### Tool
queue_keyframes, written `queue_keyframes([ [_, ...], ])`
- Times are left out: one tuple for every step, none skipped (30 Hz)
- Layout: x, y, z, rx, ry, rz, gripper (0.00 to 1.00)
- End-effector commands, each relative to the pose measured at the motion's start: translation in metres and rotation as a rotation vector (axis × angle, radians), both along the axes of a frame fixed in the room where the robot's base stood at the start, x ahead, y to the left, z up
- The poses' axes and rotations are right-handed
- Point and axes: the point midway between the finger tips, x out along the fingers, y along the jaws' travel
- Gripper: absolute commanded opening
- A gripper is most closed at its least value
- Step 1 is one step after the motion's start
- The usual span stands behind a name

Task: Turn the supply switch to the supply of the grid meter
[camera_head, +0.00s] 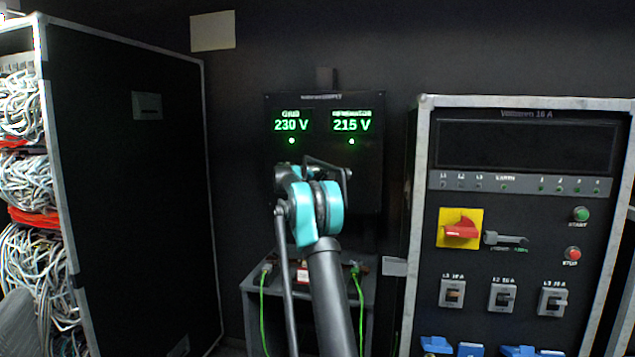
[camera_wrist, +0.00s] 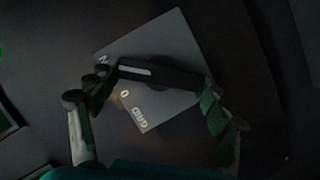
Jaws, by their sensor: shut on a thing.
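The supply panel (camera_head: 363,190) on the back wall has two green meters. The left, grid meter (camera_head: 291,125) reads 230 V; the right meter (camera_head: 352,125), with a blurred label, reads 215 V. In the wrist view, the switch's grey plate (camera_wrist: 180,40) carries GRID, 0 and a partly hidden label starting with N. The dark switch handle (camera_wrist: 185,76) has a white mark at its left end, pointing nearer the N label than 0 or GRID. My gripper (camera_wrist: 157,88) is shut on the handle, one finger at each end. In the head view my arm hides the switch.
A red rotary switch on a yellow plate (camera_head: 460,229) is on the distribution cabinet (camera_head: 425,180) at right. A cable rack (camera_head: 130,180) stands at left. A low stand with green cables (camera_head: 262,300) is below the panel, behind my arm.

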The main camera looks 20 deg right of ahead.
Motion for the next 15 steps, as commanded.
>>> queue_keyframes([
  [0.0009, 0.0015, -0.0005, -0.022, 0.015, 0.002, 0.48],
  [0.0008, 0.0017, -0.0009, -0.037, 0.025, 0.002, 0.48],
  [0.0008, 0.0018, -0.0011, -0.061, 0.041, 0.001, 0.48],
  [0.0009, 0.002, -0.0013, -0.079, 0.053, 0.001, 0.48],
  [0.001, 0.0022, -0.0017, -0.098, 0.066, 0.002, 0.48],
  [0.0012, 0.0022, -0.0018, -0.127, 0.085, 0.002, 0.48],
  [0.0013, 0.0023, -0.0021, -0.148, 0.099, 0.002, 0.48],
  [0.0013, 0.0023, -0.0022, -0.171, 0.115, 0.001, 0.48],
  [0.0014, 0.0023, -0.0028, -0.202, 0.136, 0.001, 0.48],
  [0.0015, 0.0023, -0.0032, -0.226, 0.152, 0.001, 0.48],
  [0.0016, 0.0025, -0.0037, -0.249, 0.167, 0.001, 0.48],
  [0.0018, 0.0027, -0.0038, -0.282, 0.189, 0.002, 0.48],
  [0.0019, 0.0028, -0.0042, -0.304, 0.205, 0.002, 0.48],
  [0.0018, 0.0029, -0.0043, -0.328, 0.222, 0.001, 0.48],
  [0.0018, 0.003, -0.0049, -0.36, 0.243, 0.001, 0.48],
])
